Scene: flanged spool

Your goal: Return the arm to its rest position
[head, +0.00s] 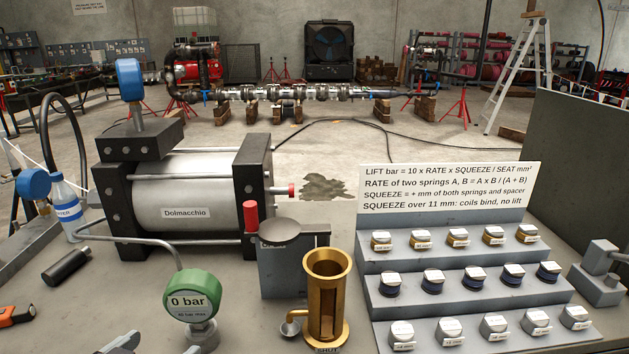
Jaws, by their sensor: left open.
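My left gripper (127,345) shows only as grey fingertips at the bottom edge, left of centre. It is open, with nothing seen between its fingers; the rest of it is cut off by the frame. It is in front of and left of the green gauge (192,292), which reads 0 bar, and apart from it. My right gripper is not in view. A brass flanged cylinder (327,295) stands upright and open-topped on the bench, with a small cup-like part at its lower left.
A silver cylinder (185,185) labelled Dolmacchio stands between black end blocks. A stepped grey rack (385,309) with several labelled parts and a sign (450,187) fills the right. A black cylinder (66,266), a water bottle (66,208) and an orange tool (15,316) are at left.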

